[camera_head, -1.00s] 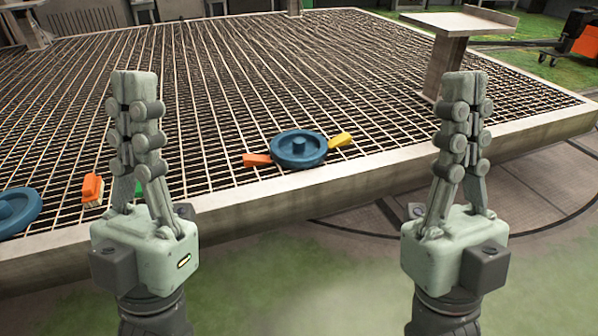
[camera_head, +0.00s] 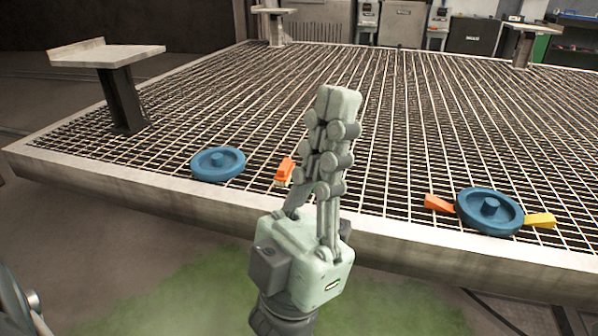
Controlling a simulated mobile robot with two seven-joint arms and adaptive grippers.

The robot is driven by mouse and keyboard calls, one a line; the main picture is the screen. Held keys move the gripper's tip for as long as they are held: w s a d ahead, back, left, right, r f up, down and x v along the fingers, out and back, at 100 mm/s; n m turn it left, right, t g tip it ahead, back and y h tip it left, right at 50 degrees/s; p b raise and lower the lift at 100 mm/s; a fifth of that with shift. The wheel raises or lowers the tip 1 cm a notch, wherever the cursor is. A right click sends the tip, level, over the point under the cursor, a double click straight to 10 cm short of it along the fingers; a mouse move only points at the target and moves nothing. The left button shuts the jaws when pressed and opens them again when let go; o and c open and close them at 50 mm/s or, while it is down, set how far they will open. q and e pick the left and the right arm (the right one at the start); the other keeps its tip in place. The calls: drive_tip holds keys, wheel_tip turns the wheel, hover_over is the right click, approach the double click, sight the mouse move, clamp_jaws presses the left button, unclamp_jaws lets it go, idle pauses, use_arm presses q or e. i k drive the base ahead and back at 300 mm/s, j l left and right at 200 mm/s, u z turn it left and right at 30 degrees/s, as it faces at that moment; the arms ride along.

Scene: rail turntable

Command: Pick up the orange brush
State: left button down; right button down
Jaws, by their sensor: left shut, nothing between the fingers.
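The orange brush (camera_head: 286,169), with pale bristles on its underside, lies on the grating of the turntable deck (camera_head: 400,130), near its front edge. It is just right of a blue wheel-shaped disc (camera_head: 218,163). My left gripper (camera_head: 338,98) stands upright, shut and empty, with its fingers pointing up. How far the gripper is from the brush in depth is hard to tell. My right gripper is out of view.
A second blue disc (camera_head: 490,211) lies at the right front, with an orange wedge (camera_head: 438,203) and a yellow wedge (camera_head: 540,220) at its sides. A pedestal (camera_head: 122,100) stands at the left. A raised pale rim (camera_head: 120,180) edges the deck. The middle grating is clear.

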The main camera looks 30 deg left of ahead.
sight(282, 178)
drive_tip(key=k+j+u, duration=0.1)
drive_tip(key=u, duration=0.9)
drive_tip(key=i+z, duration=0.2)
drive_tip(key=i, duration=0.45)
drive_tip(key=i+j+z, duration=0.25)
drive_tip(key=i, duration=0.45)
